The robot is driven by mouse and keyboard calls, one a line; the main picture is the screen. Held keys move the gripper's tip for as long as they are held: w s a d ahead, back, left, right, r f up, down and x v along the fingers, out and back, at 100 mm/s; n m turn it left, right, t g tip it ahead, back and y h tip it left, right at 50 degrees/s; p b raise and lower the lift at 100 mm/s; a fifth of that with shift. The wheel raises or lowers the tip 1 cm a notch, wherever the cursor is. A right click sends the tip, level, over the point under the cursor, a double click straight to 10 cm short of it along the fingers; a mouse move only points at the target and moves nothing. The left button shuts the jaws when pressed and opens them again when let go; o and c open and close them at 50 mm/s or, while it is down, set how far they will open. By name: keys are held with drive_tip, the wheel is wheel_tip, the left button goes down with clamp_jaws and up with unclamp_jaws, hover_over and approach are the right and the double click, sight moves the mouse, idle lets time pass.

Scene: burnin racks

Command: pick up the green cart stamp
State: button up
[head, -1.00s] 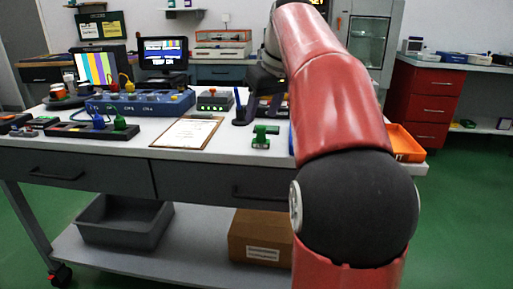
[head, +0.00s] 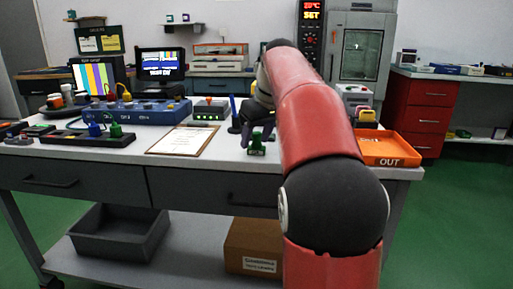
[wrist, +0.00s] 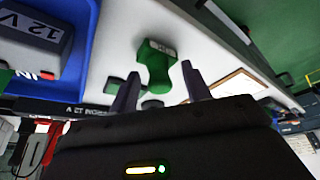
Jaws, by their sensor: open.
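The green cart stamp (head: 257,147) is on the white tabletop near the front edge, just right of the clipboard. In the wrist view the stamp (wrist: 158,66) shows between the two fingers, with a pale label on its far end. My gripper (head: 257,133) is open, pointing down close over the stamp. In the wrist view its fingers (wrist: 160,72) stand apart on either side of the stamp. I cannot tell whether they touch it. Part of the stamp is hidden by the fingers in the head view.
A clipboard (head: 184,140) lies to the left. An orange OUT tray (head: 388,150) sits at the right table end. A blue bin (wrist: 82,62) shows at left in the wrist view. A blue device box (head: 133,112) is farther left.

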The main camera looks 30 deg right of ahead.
clamp_jaws()
drive_tip(key=shift+r, duration=0.15)
